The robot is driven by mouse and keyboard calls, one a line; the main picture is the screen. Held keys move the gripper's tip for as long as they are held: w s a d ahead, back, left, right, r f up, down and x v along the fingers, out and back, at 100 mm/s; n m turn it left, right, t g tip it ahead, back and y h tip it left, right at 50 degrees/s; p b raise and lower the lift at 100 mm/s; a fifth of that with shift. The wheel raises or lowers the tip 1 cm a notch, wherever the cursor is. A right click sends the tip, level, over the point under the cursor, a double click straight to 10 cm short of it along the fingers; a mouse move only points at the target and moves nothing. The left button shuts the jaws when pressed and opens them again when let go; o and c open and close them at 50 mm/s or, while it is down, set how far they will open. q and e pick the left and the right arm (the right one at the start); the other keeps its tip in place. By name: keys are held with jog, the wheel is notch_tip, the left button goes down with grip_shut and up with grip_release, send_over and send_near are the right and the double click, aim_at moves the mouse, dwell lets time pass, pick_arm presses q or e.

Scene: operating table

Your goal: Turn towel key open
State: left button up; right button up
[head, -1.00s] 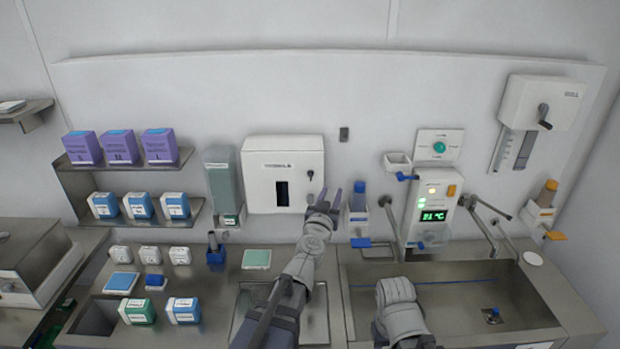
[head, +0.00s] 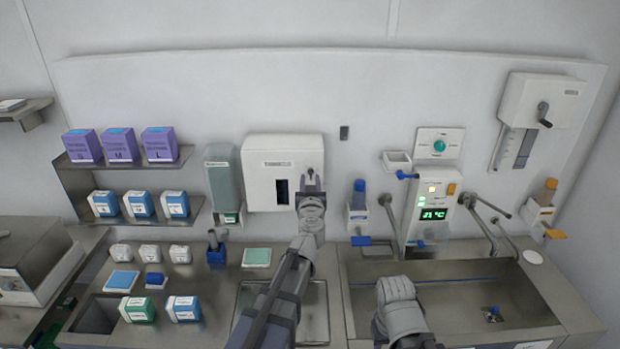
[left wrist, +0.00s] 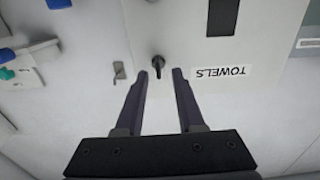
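The towel dispenser (head: 261,158) is a white box on the back wall with a dark vertical slot. In the left wrist view the dispenser (left wrist: 215,100) appears upside down, with a "TOWELS" label. Its small dark key (left wrist: 158,66) points toward the fingers. My left gripper (head: 311,180) is at the dispenser's right side and partly covers the key in the head view. In the left wrist view the left gripper (left wrist: 161,74) is open, with the key between its fingertips and a gap on both sides. My right gripper (head: 398,305) is low over the sink; its fingers cannot be made out.
A soap-like grey dispenser (head: 222,180) hangs left of the towel box. A blue-capped bottle (head: 359,192) stands in a wall holder close to the right. The control panel (head: 433,205) and sink (head: 455,310) lie farther right. Shelves with boxes are at the left.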

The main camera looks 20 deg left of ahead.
pick_arm(q)
jog(key=shift+x, duration=1.2)
jog(key=shift+s+d, duration=0.1)
jog(key=shift+c, duration=0.6)
grip_shut()
